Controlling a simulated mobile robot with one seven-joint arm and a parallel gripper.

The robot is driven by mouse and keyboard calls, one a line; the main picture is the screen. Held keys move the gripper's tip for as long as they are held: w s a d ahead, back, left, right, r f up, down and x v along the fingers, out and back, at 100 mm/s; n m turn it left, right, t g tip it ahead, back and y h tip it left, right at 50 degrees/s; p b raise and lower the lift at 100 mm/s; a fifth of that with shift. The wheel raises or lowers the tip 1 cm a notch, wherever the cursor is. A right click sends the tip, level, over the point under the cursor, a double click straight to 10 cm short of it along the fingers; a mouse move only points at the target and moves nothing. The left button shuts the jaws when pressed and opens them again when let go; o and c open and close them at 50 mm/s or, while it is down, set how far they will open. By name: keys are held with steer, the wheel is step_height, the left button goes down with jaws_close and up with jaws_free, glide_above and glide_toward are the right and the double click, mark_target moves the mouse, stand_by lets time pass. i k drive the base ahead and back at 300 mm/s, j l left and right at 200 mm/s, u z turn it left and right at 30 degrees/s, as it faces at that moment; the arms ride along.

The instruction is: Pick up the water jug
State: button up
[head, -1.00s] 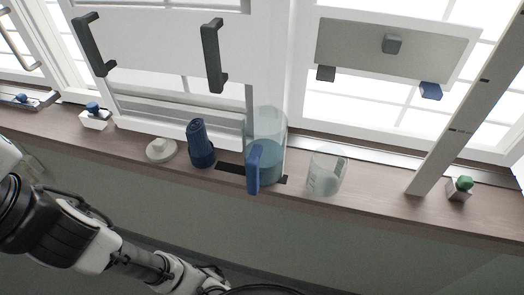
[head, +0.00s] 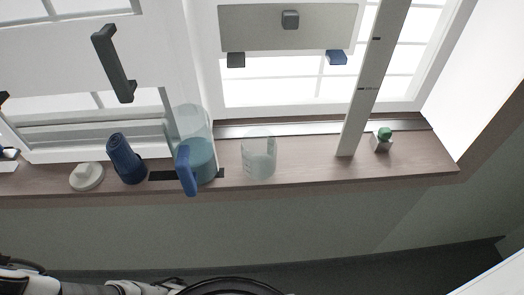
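The water jug (head: 201,157) stands upright on the wooden window ledge. It is clear, with bluish water in its lower part and a blue handle (head: 187,171) facing me. A dark strip lies on the ledge under and beside it. Part of my arm shows low at the bottom left, well below the ledge and apart from the jug. My gripper is not in view.
On the ledge (head: 310,168), a blue cup-like vessel (head: 126,160) and a white round piece (head: 87,177) stand left of the jug. A clear beaker (head: 258,156) stands to its right. Further right are an upright post (head: 372,80) and a small green-topped block (head: 382,140).

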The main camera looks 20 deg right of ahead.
mark_target(186, 129)
steer(key=k+l, duration=0.15)
steer(key=l, duration=0.15)
steer(key=k+l+u, duration=0.1)
steer(key=l, duration=0.25)
steer(key=k+l, duration=0.15)
steer(key=l, duration=0.15)
steer(key=k+l, duration=0.1)
steer(key=l, duration=0.2)
steer(key=u, duration=0.05)
